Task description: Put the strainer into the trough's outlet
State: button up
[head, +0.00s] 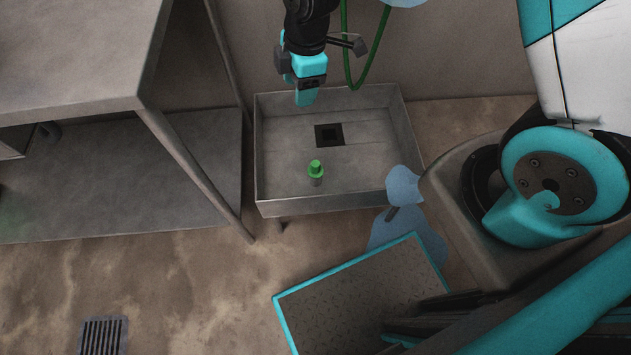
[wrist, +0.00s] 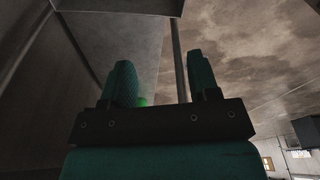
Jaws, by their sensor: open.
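The strainer (head: 316,172), a small piece with a bright green top and a grey lower part, stands on the trough floor near its front wall. The trough (head: 283,208) is a shallow grey metal basin. Its outlet (head: 329,135) is a dark square opening in the floor, behind the strainer and slightly to its right. My gripper (head: 305,97) hangs above the back left part of the trough, apart from the strainer. In the wrist view my gripper (wrist: 164,82) has its two fingers spread. A faint green patch shows beside the left finger; I cannot tell whether it is the strainer.
A grey metal table (head: 65,55) with a lower shelf stands left of the trough. A green hose (head: 366,68) hangs behind the trough. A blue-edged mat or platform (head: 350,300) lies in front, with pale blue shapes (head: 404,185) near the trough's right corner. A floor grate (head: 103,335) is front left.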

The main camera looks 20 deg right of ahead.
aim_at(315, 164)
jog(key=d+f+n+b, duration=0.1)
jog(key=f+n+b, duration=0.1)
jog(key=f, duration=0.6)
jog(key=d+f+n+h+b, duration=0.1)
jog(key=f+n+b, duration=0.1)
jog(key=f, duration=0.7)
jog(key=d+f+n+b, duration=0.1)
jog(key=f+b, duration=0.3)
jog(key=f, duration=0.5)
jog(key=shift+w+d+f+n+h, duration=0.15)
jog(key=shift+w+d+n+h, duration=0.15)
jog(key=shift+d+n, duration=0.1)
notch_tip(315, 164, down, 10)
jog(key=b, duration=0.7)
jog(key=shift+a+r+b, duration=0.1)
jog(key=shift+r+b, duration=0.15)
jog(key=shift+b, duration=0.05)
jog(key=shift+r, duration=0.1)
grip_shut()
